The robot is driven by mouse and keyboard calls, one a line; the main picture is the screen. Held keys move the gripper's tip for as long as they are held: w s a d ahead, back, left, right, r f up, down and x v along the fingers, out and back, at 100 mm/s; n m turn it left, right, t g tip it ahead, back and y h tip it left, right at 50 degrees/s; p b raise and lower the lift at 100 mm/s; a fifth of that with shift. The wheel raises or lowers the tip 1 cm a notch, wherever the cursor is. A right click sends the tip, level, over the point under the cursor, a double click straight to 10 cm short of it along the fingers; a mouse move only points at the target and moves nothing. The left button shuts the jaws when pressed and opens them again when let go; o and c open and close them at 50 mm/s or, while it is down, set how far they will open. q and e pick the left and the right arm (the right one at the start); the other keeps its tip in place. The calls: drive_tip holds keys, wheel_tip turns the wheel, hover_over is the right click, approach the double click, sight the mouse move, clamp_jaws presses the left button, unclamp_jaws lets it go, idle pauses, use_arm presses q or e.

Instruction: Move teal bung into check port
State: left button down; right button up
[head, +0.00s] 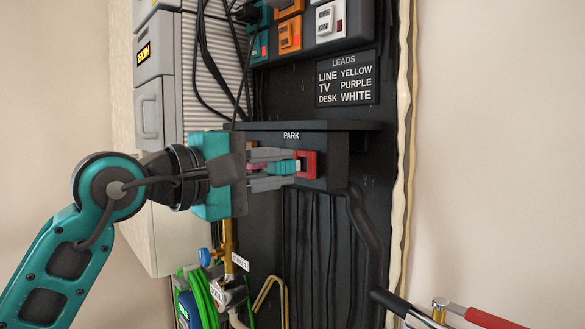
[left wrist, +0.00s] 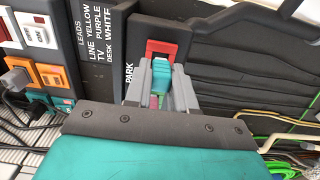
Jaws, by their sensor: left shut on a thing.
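The teal bung (head: 283,168) is between the fingers of my left gripper (head: 283,168), which is shut on it. The bung also shows in the left wrist view (left wrist: 161,76), with its far end at a red square-framed holder (left wrist: 162,49) on the black block marked PARK (head: 258,148). I cannot tell whether its tip is inside the holder. A pinkish part shows between the fingers on the palm side of the bung. A brass fitting (head: 229,238) with a small tag stands below my gripper. I cannot make out which opening is the check port. My right gripper is out of view.
Switched sockets in teal, orange and white (head: 290,34) and a LEADS sign (head: 347,80) are above the block. Black cables hang at upper left. A blue knob (head: 205,257) and green hose (head: 200,295) are below. A red-handled item (head: 492,318) lies at lower right.

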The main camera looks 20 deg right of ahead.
sight(270, 169)
use_arm(q)
drive_tip(key=shift+b+v, duration=1.05)
drive_tip(key=shift+v, duration=1.25)
drive_tip(key=shift+w, duration=0.1)
